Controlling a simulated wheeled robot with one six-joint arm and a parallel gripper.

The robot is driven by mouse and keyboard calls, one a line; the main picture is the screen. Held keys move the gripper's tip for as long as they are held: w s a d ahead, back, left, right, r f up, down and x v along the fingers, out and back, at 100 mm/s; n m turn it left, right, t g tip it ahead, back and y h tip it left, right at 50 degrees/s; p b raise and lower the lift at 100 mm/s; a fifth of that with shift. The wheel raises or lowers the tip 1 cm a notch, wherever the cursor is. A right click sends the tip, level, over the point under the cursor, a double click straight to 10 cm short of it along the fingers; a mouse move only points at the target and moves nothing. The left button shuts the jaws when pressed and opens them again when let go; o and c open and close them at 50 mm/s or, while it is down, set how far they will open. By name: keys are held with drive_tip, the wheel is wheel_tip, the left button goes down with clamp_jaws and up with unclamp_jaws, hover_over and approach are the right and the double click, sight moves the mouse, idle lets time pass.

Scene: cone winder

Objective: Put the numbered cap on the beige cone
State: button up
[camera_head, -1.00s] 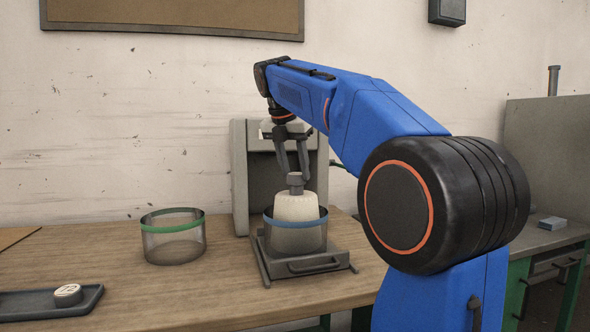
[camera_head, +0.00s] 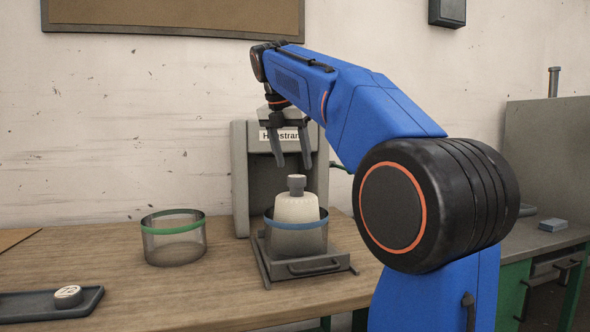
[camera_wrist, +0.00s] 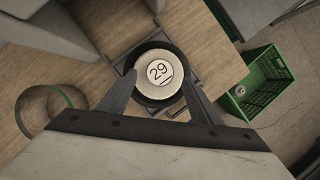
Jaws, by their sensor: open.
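The beige cone (camera_head: 296,211) stands upright in a blue-rimmed mesh basket (camera_head: 296,224) on the metal tray in front of the grey machine. A grey knob-like cap (camera_head: 296,183) sits on the cone's top. The wrist view looks down on the cap's round face (camera_wrist: 160,71), which reads 29. My gripper (camera_head: 293,163) is open and empty above the cap, its fingers apart and clear of it. In the wrist view the fingers (camera_wrist: 159,88) lie on either side of the cone.
Another numbered cap (camera_head: 68,295), apparently reading 72, lies on a dark tray (camera_head: 30,307) at the left. A green-rimmed mesh basket (camera_head: 172,250) stands empty on the table. The grey machine (camera_head: 240,170) rises behind the cone. A green crate (camera_wrist: 262,85) shows in the wrist view.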

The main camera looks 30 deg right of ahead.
drive_tip(key=v, duration=0.8)
idle(0.4)
